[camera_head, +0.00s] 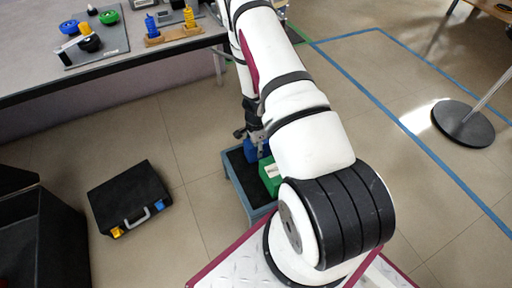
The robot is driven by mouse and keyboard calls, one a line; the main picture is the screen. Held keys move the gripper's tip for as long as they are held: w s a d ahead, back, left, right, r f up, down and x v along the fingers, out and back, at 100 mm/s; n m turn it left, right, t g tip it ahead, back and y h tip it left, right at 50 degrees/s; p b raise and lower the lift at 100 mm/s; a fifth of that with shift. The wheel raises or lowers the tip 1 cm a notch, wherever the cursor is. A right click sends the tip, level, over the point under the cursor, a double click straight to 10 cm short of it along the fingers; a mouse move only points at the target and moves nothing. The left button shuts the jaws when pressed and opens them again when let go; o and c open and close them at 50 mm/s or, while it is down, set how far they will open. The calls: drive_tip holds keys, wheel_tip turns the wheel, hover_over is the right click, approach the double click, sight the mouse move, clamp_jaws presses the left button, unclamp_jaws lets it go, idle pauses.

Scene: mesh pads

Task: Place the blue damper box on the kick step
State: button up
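The blue damper box (250,151) shows as a small blue patch below my gripper, over the far end of the step. The kick step (236,181), low with a black top and grey-blue sides, stands on the floor in the middle of the view, partly behind my arm. My gripper (252,138) points down at the blue box, with dark fingers at its upper part. The fingers are small and partly covered, so I cannot tell whether they grip it, or whether the box rests on the step.
A green box (270,174) with a pale label sits on the step beside the blue box. A black case (130,196) lies on the floor at left, near a dark bin (42,245). A table (150,65) with parts stands at back left. A round black stand base (463,123) is at right.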

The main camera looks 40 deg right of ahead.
drive_tip(key=shift+f, duration=0.2)
drive_tip(key=o, duration=1.3)
